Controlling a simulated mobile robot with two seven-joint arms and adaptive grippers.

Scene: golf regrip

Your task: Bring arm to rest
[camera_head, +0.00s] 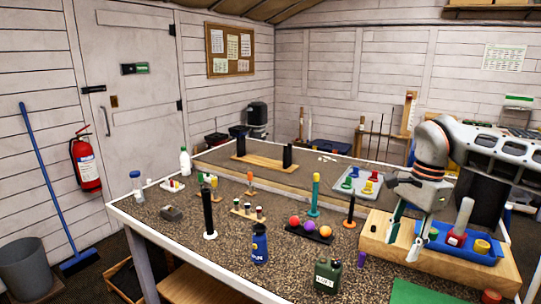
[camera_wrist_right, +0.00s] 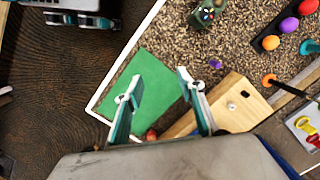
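My right gripper (camera_head: 407,238) is at the right of the head view, pointing down beside the blue tray over the wooden block. In the right wrist view its two teal fingers (camera_wrist_right: 159,77) stand wide apart with nothing held between them. The green mat (camera_wrist_right: 152,92) shows behind the fingers there. The wooden block (camera_head: 385,248) carries a blue tray (camera_head: 455,252) with a grey-handled red item (camera_head: 460,225) and a yellow cup (camera_head: 482,246). My left gripper does not show in the head view.
The speckled bench holds red, purple and orange balls on a dark rack (camera_head: 308,232), a green can (camera_head: 327,277), a blue bottle (camera_head: 260,244), a black upright grip (camera_head: 209,214) and a light tray (camera_head: 357,182) of coloured pieces. The bench's front left is mostly clear.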

